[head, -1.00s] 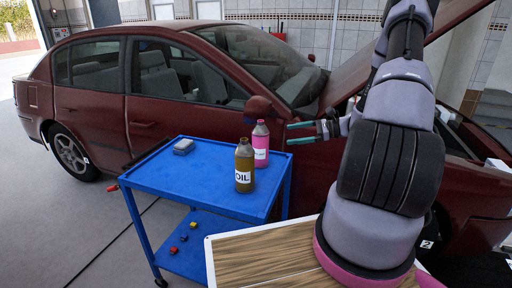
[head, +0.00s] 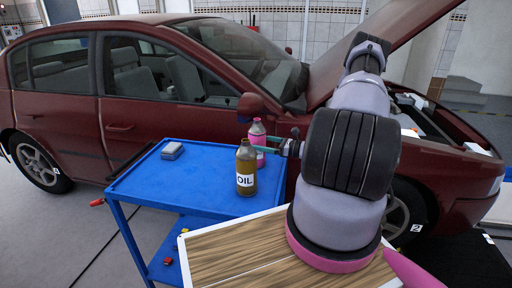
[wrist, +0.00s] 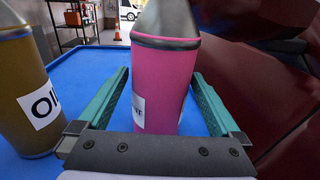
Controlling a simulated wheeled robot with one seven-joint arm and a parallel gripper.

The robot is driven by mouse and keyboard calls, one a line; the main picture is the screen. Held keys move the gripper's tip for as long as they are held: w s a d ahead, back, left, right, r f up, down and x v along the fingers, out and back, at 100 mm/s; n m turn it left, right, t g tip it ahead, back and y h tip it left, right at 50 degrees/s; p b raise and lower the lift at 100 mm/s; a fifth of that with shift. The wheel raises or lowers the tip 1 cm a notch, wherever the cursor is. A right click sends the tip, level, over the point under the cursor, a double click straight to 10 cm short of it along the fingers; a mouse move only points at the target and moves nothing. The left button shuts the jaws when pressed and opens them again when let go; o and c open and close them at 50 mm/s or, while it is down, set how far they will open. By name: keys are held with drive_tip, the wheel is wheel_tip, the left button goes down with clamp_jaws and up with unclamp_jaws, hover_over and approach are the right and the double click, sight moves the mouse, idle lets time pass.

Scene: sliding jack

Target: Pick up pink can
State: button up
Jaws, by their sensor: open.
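The pink can (head: 257,131) stands upright near the right edge of the blue cart's top, partly behind the brown oil bottle. In the wrist view the pink can (wrist: 163,82) rises between the two green fingers, with a white label on its lower left and a grey top cut off by the frame. My gripper (head: 277,145) reaches in from the right at the can's side; its fingers are partly hidden in the head view. In the wrist view my gripper (wrist: 160,95) is open, with one finger on each side of the can and visible gaps to it.
The brown oil bottle (head: 246,170) stands just in front of the can; it shows left of the fingers in the wrist view (wrist: 27,95). The blue cart (head: 170,188) has free room on its left, beside a small grey block (head: 172,151). The red car (head: 150,115) stands close behind.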

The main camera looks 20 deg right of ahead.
drive_tip(key=shift+x, duration=2.7)
drive_tip(key=shift+w+r, duration=0.15)
clamp_jaws()
drive_tip(key=shift+r, duration=0.45)
drive_tip(key=shift+s+d+r, duration=0.15)
drive_tip(key=shift+s, duration=0.15)
wheel_tip(320, 180, up, 14)
hover_over(251, 138)
drive_tip(key=v, duration=0.5)
drive_tip(key=shift+s, duration=0.3)
